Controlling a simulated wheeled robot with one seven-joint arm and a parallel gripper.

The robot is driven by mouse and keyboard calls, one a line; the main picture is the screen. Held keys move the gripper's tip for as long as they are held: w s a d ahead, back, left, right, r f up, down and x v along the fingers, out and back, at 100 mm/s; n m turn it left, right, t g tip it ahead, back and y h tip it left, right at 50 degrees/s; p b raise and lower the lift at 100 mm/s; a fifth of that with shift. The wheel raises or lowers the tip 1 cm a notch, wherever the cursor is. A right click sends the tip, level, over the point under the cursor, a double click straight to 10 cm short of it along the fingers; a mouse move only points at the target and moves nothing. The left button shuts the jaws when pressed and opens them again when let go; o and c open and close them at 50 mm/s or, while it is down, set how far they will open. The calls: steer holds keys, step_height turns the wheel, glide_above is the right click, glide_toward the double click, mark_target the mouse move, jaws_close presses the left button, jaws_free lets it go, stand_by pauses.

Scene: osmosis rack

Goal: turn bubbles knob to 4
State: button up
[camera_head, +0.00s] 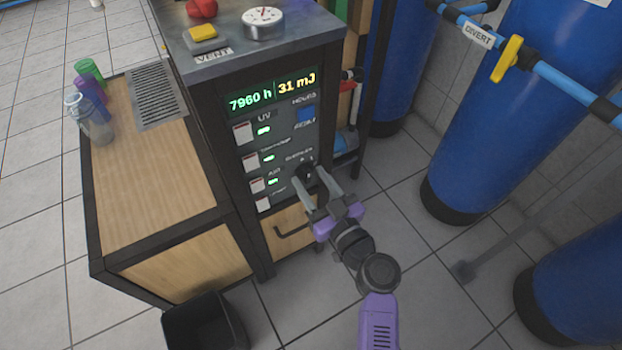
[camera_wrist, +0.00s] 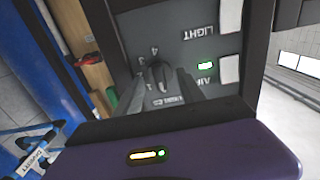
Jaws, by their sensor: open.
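The bubbles knob (camera_head: 308,170) is a small dark knob at the lower right of the black control panel (camera_head: 284,130). In the wrist view the knob (camera_wrist: 157,74) sits between the fingertips, with small scale numbers around it. A 4 shows just above it in that view, and its label is partly hidden by the fingers. My gripper (camera_head: 314,178) is at the panel front with its fingers apart, one on each side of the knob. It also shows in the wrist view (camera_wrist: 161,84). I cannot tell whether either finger touches the knob, or where its pointer stands.
White switches with green lights, such as the air switch (camera_wrist: 230,71), lie beside the knob. A drawer handle (camera_head: 292,232) is below the panel. A wooden counter (camera_head: 150,190) stands left, a black bin (camera_head: 204,325) in front.

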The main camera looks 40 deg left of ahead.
steer(key=shift+w+a, duration=0.1)
steer(key=shift+a, duration=0.2)
jaws_close()
